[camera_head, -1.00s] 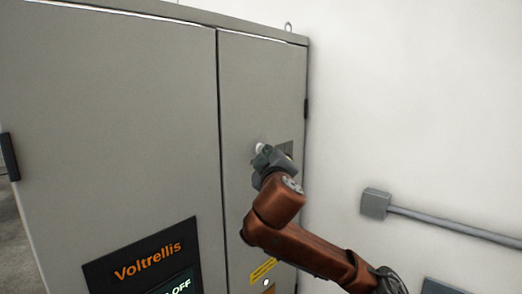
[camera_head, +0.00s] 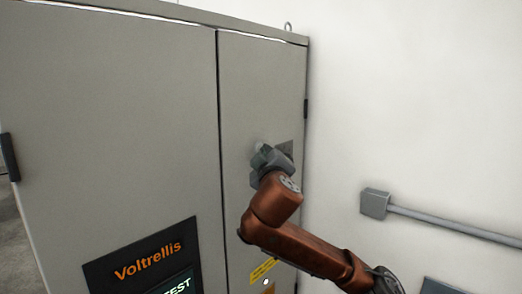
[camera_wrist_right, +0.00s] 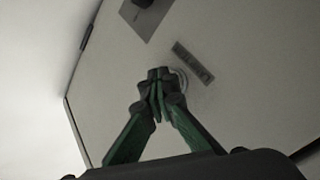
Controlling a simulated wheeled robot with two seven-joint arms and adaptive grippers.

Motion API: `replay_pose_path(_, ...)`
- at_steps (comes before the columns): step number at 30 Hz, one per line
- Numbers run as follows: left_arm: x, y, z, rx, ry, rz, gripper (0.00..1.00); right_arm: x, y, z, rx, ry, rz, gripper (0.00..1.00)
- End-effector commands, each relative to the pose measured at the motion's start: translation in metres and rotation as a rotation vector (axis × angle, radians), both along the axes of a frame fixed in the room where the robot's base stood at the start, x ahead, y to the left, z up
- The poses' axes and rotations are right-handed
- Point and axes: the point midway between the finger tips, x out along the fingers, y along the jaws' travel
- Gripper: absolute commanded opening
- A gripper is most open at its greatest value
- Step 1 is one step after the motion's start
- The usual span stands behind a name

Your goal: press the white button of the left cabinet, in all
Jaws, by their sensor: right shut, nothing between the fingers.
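The left cabinet (camera_head: 130,110) is a tall grey one with the orange word "Voltrellis" and a screen (camera_head: 176,284) reading "TEST". The white button (camera_head: 260,146) is on its narrow right door, mostly hidden by my right gripper (camera_head: 262,156). In the right wrist view the button (camera_wrist_right: 182,77) shows as a pale round edge just behind the fingertips. My right gripper (camera_wrist_right: 158,78) is shut and empty, its tips at the button; I cannot tell whether they touch. My left gripper is not in view.
A small label (camera_wrist_right: 193,62) sits beside the button. A grey plate with a dark knob (camera_wrist_right: 145,3) is farther along the door. A yellow label (camera_head: 262,270) is lower down. A grey box with conduit (camera_head: 375,203) is on the white wall at right.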

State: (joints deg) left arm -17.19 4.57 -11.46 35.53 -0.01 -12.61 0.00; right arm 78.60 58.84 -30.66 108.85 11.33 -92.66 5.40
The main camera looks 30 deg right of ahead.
Motion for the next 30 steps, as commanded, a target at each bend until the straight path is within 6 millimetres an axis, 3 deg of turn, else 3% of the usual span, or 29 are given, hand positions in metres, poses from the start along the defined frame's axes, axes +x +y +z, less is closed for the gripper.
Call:
replay_pose_path(9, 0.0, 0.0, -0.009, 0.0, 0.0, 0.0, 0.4, -0.013, -0.006, -0.001, 0.001, 0.0, -0.001, 0.0)
replay_pose_path(20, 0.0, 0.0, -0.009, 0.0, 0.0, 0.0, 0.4, -0.015, -0.006, 0.0, 0.0, -0.001, -0.001, 0.0)
replay_pose_path(30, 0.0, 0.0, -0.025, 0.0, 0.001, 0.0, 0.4, -0.043, -0.018, -0.002, 0.0, -0.002, 0.0, 0.0)
